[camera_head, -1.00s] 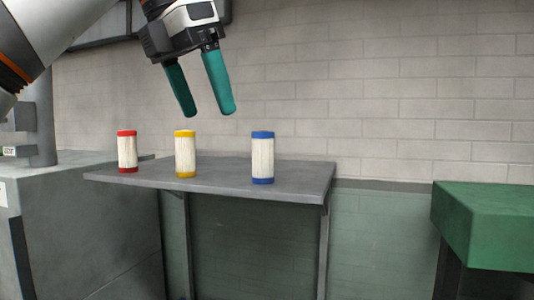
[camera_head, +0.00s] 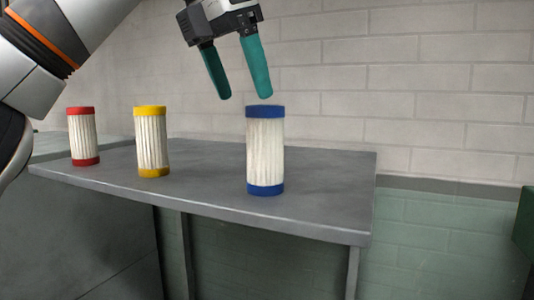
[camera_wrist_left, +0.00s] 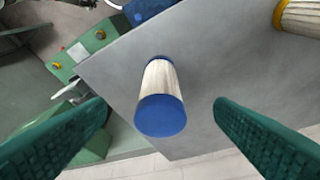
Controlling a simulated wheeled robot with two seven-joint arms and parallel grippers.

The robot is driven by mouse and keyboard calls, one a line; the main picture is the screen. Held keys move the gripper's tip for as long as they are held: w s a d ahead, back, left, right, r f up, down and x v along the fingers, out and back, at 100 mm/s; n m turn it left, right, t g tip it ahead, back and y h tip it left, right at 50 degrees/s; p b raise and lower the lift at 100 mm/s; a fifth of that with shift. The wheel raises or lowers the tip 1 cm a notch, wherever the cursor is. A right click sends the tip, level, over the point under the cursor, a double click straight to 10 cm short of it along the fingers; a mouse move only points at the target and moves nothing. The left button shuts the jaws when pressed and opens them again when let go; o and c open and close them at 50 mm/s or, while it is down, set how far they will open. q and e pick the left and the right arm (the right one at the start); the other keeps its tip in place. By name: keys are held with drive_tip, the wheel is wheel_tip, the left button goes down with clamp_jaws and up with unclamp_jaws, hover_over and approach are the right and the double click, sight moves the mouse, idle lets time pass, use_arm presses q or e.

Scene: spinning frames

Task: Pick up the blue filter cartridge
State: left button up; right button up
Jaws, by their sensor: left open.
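The blue filter cartridge (camera_head: 265,150) has a white pleated body with blue end caps. It stands upright on the grey table, towards its right side. In the left wrist view the blue cartridge (camera_wrist_left: 161,96) shows from above, between the two teal fingers and apart from both. My left gripper (camera_head: 244,98) is open and empty, above the cartridge and slightly to its left in the head view. It also shows in the left wrist view (camera_wrist_left: 162,108), with a finger at each side. My right gripper is not in view.
A yellow-capped cartridge (camera_head: 152,142) and a red-capped cartridge (camera_head: 83,137) stand to the left on the grey table (camera_head: 330,190). A brick wall (camera_head: 430,80) is behind. A green block (camera_head: 524,222) is at the right edge. The table right of the blue cartridge is clear.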

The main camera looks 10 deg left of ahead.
sight(265, 134)
use_arm(q)
drive_tip(key=x, duration=0.3)
drive_tip(key=shift+r, duration=0.1)
drive_tip(key=shift+w+d+f+p, duration=0.25)
drive_tip(key=shift+w+f+p, duration=0.1)
drive_tip(key=shift+w+f, duration=0.55)
drive_tip(key=x, duration=0.1)
drive_tip(key=p+x, duration=0.1)
drive_tip(key=x, duration=0.1)
drive_tip(key=shift+s+d+f, duration=0.15)
drive_tip(key=shift+d, duration=0.25)
drive_tip(key=shift+f, duration=0.25)
drive_tip(key=shift+w+f, duration=0.15)
drive_tip(key=shift+w, duration=0.1)
drive_tip(key=shift+s, duration=0.1)
drive_tip(key=c, duration=1)
drive_tip(key=shift+c, duration=0.7)
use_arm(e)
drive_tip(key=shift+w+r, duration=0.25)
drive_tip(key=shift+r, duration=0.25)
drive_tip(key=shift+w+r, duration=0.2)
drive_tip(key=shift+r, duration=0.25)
